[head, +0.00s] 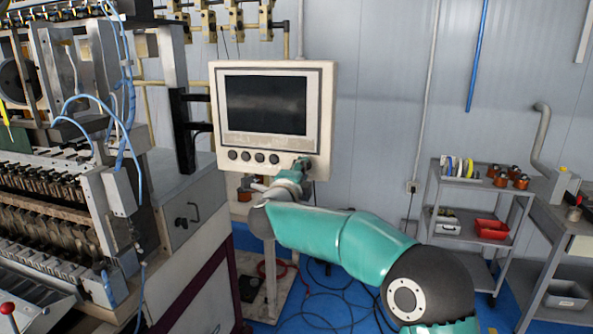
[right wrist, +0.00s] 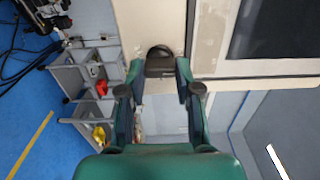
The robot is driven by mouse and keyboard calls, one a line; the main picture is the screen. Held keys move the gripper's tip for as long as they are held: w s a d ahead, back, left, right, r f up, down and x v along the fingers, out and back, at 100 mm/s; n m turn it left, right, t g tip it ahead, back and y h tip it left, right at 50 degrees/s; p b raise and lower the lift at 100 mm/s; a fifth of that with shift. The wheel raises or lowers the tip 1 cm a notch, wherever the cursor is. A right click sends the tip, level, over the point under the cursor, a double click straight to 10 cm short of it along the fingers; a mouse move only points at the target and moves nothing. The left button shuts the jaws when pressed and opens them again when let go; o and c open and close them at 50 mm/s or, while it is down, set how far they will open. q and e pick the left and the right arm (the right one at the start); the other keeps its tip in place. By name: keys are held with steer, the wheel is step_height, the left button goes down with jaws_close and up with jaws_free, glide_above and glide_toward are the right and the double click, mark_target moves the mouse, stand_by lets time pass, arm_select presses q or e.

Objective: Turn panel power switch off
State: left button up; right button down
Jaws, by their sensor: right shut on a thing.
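The cream control panel (head: 327,110) hangs on a dark arm beside the machine. My right gripper (head: 304,166) is at the panel's lower right corner. In the right wrist view, my right gripper (right wrist: 160,70) is shut on the dark power switch (right wrist: 160,60), with one finger on each side. The panel (right wrist: 150,20) fills the upper middle there. In the head view the switch is mostly hidden by the gripper. My left gripper is out of view.
The coil winder (head: 75,200) fills the left side. A grey cart (head: 455,215) with shelves, coils and a red bin (head: 491,229) stands at the right. Cables lie on the blue floor under my arm. A grey table (head: 570,225) stands at the far right.

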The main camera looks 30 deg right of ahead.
steer(key=shift+d+r, duration=0.1)
steer(key=shift+r, duration=0.1)
stand_by(0.3)
steer(key=c, duration=1.2)
jaws_free()
steer(key=o, duration=0.4)
steer(key=shift+w+d+f, duration=0.1)
steer(key=shift+f, duration=0.1)
steer(key=v, duration=1.2)
steer(key=shift+f, duration=0.1)
